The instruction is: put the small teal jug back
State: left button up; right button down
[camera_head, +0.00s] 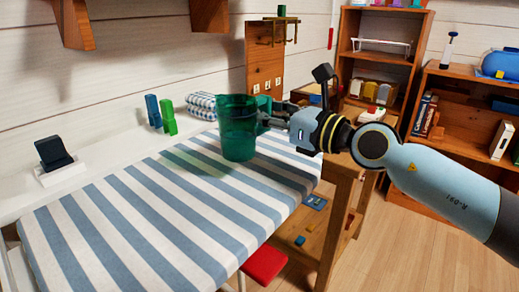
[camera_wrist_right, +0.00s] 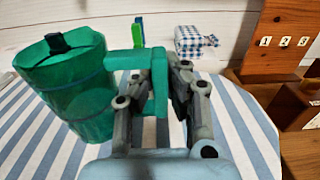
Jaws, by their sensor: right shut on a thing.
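The small teal jug (camera_head: 238,130) is see-through and upright over the striped padded board, near its right end. It also shows in the wrist view (camera_wrist_right: 75,95), at the left, with its handle (camera_wrist_right: 125,62) toward my fingers. My right gripper (camera_head: 267,117) reaches in from the right and is shut on the jug's handle; its fingers show in the wrist view (camera_wrist_right: 160,85) on both sides of the handle. I cannot tell whether the jug's base touches the cloth. My left gripper is not in view.
The striped board (camera_head: 130,230) is otherwise clear. Behind it are a black device on a white stand (camera_head: 55,160), blue and green upright pieces (camera_head: 168,117) and folded checked cloth (camera_head: 201,105). A wooden hook panel (camera_head: 264,65) stands behind the jug. Shelves (camera_head: 463,110) fill the right.

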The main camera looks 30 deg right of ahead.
aim_at(260, 133)
jog(key=shift+w+a+f, duration=0.15)
jog(key=shift+w, duration=0.05)
jog(key=shift+f+b, duration=0.3)
notch_tip(260, 133, down, 4)
jog(key=b, duration=0.3)
jog(key=shift+r, duration=0.45)
jog(key=c, duration=1.9)
grip_release()
jog(key=shift+f, duration=0.25)
jog(key=o, duration=0.4)
jog(key=shift+r, duration=0.1)
